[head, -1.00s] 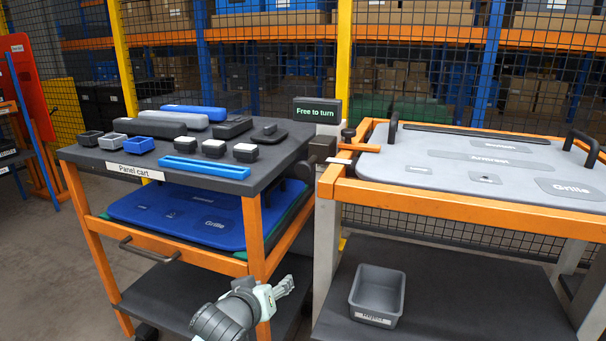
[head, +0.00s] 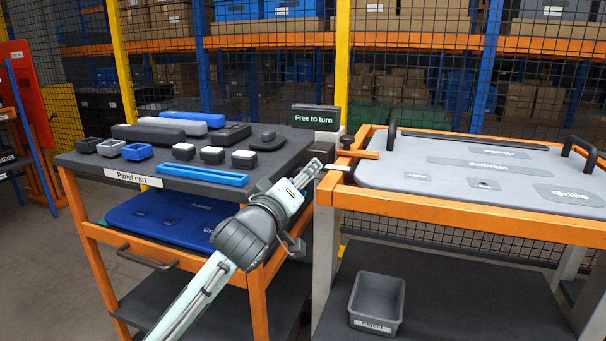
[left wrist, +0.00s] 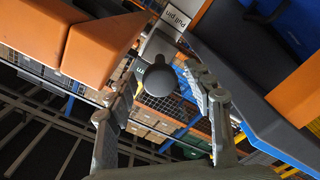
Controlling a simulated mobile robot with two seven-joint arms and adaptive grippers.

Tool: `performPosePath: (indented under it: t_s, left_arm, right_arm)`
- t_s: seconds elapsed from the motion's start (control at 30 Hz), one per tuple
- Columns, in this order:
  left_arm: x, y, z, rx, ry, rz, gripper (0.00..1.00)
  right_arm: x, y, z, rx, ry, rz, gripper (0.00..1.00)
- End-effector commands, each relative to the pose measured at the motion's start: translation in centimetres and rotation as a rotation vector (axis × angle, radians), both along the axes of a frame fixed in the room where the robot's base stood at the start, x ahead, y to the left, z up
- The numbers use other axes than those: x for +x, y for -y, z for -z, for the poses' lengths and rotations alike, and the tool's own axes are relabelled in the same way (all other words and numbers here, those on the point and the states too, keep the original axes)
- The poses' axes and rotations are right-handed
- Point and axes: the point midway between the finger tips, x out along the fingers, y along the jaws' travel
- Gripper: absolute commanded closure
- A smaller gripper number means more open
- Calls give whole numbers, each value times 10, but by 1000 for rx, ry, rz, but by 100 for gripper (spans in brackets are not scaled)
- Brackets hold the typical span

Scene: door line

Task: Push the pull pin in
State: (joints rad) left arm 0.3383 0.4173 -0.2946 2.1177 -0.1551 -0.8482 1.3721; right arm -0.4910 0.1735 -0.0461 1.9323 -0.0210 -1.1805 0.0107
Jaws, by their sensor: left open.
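The pull pin's dark round knob (left wrist: 158,80) shows in the left wrist view between my open fingers, and it appears to stand beyond the tips. A white label reading "Pull pin" (left wrist: 176,18) is close above it. In the head view a small black knob (head: 346,141) stands at the left corner of the orange-framed panel table. My left gripper (head: 314,169) is open and empty, low and left of that knob, in front of the gap between cart and table. I cannot tell how far out the pin sits. My right gripper is not in view.
A dark sign reading "Free to turn" (head: 317,117) stands behind the gap. The panel cart (head: 103,173) on the left carries bars, trays and blocks. The table's grey panel (head: 393,176) has black handles. A grey bin (head: 377,303) sits on the lower shelf.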

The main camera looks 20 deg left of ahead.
Motion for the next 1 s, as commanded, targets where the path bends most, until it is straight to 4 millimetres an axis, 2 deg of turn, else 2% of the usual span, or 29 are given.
performPosePath:
  t_s: [0.13,0.43,0.83,1.0]
  left_arm:
    - [12,0,0,0,0,0,48]
    - [14,1,0,0,-1,1,49]
    - [14,1,1,0,-1,0,99]
    - [14,0,1,0,-1,0,100]
  right_arm:
    - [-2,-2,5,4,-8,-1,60]
    - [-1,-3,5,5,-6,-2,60]
    - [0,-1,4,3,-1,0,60]
    - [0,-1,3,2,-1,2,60]
